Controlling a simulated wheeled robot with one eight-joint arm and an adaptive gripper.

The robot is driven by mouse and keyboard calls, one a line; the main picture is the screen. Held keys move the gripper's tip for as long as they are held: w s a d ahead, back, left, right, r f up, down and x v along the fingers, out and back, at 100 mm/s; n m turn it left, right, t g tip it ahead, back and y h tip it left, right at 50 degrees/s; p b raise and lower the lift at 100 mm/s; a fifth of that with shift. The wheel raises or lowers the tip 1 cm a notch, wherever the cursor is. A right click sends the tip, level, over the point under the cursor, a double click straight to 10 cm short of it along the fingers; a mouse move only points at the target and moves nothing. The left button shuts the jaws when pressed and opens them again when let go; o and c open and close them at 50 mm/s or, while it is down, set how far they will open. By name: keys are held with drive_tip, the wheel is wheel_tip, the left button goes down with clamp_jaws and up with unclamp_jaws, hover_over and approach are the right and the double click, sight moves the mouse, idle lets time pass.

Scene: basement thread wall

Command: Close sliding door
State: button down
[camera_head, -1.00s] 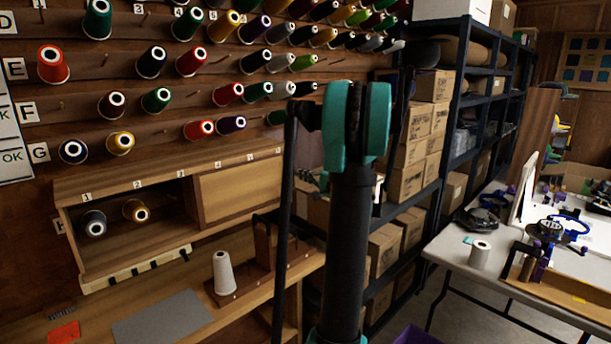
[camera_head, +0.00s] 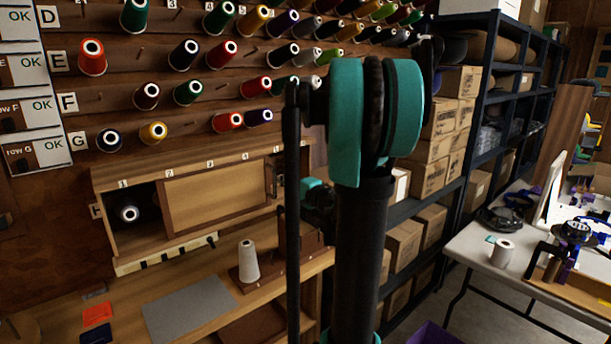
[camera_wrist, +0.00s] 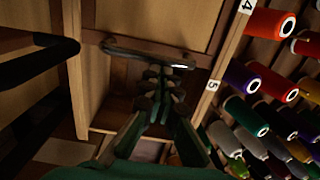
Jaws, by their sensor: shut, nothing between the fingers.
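The wooden cabinet (camera_head: 128,247) stands on the bench against the wall, with numbered labels along its top edge. Its sliding door (camera_head: 215,200) is a tan panel covering the middle and right of the front. The left end, under label 1, is open and shows a dark spool (camera_head: 128,213). In the wrist view, a dark bar handle (camera_wrist: 125,48) crosses the door panel (camera_wrist: 150,18) near its edge, around labels 4 and 5. My gripper (camera_wrist: 163,72) is shut and empty, its fingertips close beside the handle; contact is unclear. In the head view my arm hides the fingertips.
Thread spools on pegs (camera_head: 92,57) fill the wall above the cabinet. A white cone (camera_head: 249,262) stands on the bench in front, beside a grey mat (camera_head: 190,308). Shelving with boxes (camera_head: 455,120) and a white table (camera_head: 480,258) are to the right.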

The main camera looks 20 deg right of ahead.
drive_tip(key=s+a, duration=0.5)
drive_tip(key=a, duration=0.8)
drive_tip(key=shift+a, duration=0.25)
